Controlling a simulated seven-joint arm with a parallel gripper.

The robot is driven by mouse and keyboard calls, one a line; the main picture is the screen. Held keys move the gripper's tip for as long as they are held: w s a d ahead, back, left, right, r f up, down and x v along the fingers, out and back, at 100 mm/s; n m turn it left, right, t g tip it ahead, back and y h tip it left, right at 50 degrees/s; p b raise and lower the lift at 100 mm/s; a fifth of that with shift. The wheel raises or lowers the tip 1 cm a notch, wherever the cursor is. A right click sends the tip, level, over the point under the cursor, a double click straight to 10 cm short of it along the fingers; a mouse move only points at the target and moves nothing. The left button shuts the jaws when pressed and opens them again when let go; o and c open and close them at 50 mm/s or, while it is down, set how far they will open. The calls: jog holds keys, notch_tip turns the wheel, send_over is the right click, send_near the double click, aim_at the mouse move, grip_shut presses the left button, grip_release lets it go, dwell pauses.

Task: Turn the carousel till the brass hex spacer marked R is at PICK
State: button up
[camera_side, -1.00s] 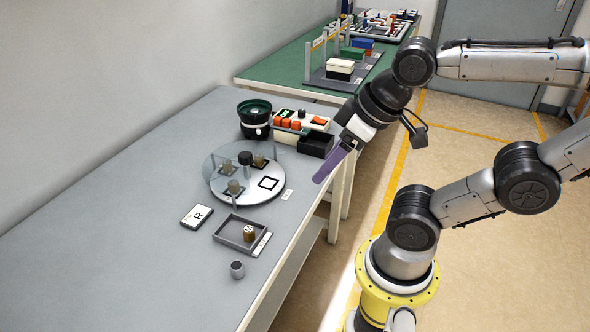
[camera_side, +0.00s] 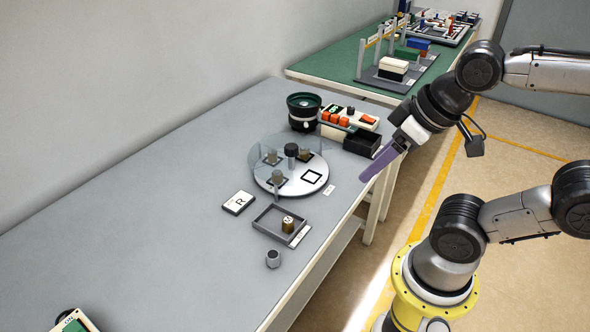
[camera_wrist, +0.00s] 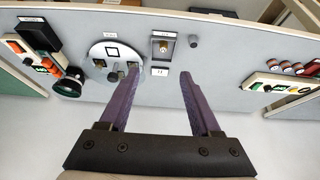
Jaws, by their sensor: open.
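The carousel (camera_side: 262,182) is a pale round disc with a black centre knob (camera_side: 291,150) and clear upright panels. Three small brownish parts stand on it, one at the left (camera_side: 271,157), one at the right (camera_side: 304,154) and one in front (camera_side: 277,176); their marks are unreadable. An empty black square outline lies at its front right. A small label (camera_side: 329,190) lies beside it, too small to read. The carousel also shows in the wrist view (camera_wrist: 98,50). My gripper (camera_side: 364,180) has purple fingers, open and empty (camera_wrist: 159,72), right of the carousel and apart from it.
A grey tray (camera_side: 262,224) holds a brass piece (camera_side: 288,225). A white card marked R (camera_side: 238,202) and a grey cup (camera_side: 273,259) lie nearby. A black bowl feeder (camera_side: 304,112) and an orange-button box (camera_side: 350,118) stand behind. The left of the table is mostly clear.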

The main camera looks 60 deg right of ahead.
jog(key=shift+o, duration=0.2)
jog(key=shift+o, duration=1.2)
jog(key=w+d+r+n, duration=0.1)
jog(key=w+r+n, duration=0.1)
jog(key=w+r, duration=0.5)
jog(key=m+g, duration=0.2)
jog(key=g, duration=0.4)
send_over(291, 146)
notch_tip(291, 146, down, 11)
notch_tip(291, 146, down, 14)
jog(key=shift+r, duration=0.1)
